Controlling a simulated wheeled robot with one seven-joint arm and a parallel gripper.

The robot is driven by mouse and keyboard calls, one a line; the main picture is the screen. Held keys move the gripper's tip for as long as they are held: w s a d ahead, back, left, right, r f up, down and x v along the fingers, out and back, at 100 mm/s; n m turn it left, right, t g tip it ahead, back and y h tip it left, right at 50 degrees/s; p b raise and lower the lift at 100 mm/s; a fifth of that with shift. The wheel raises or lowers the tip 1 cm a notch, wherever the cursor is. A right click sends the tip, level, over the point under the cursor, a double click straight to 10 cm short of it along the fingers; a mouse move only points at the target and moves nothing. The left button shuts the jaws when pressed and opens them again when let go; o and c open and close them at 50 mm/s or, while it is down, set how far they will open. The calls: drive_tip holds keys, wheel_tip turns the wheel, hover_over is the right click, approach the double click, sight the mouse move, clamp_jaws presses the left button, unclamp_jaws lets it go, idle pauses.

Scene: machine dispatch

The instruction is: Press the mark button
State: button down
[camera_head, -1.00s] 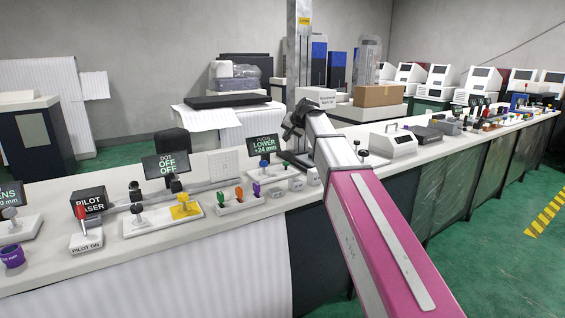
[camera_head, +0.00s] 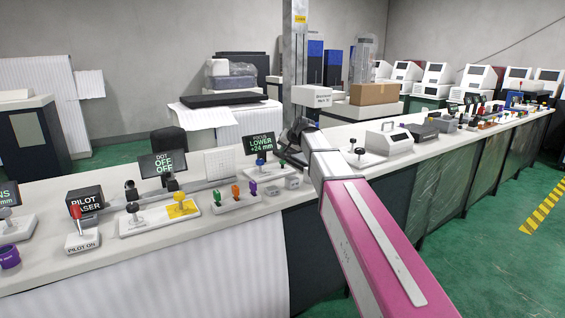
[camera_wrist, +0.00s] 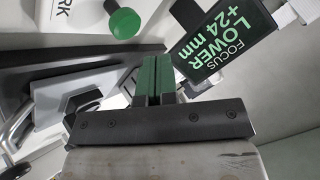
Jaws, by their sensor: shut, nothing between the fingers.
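In the wrist view a green round button (camera_wrist: 125,23) stands at the top, beside a white label plate (camera_wrist: 75,12) whose visible letters end in "RK". My gripper (camera_wrist: 152,68) is shut and empty; its green fingertips are together below and a little right of the button, with a visible gap in the picture. I cannot tell the depth between them. In the head view my gripper (camera_head: 290,148) is small and dark over the bench, near the focus display. The button is not clearly made out there.
The focus display (camera_head: 262,146) reads "LOWER +24 mm"; it also shows close right of my fingers in the wrist view (camera_wrist: 218,42).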

drive_tip(key=shift+f, duration=0.65)
drive_tip(key=shift+f, duration=0.1)
idle(1.6)
drive_tip(key=shift+f, duration=0.3)
drive_tip(key=shift+f, duration=0.55)
idle(0.8)
drive_tip(key=shift+r, duration=0.95)
drive_tip(key=shift+r, duration=0.1)
drive_tip(key=shift+r, duration=2.4)
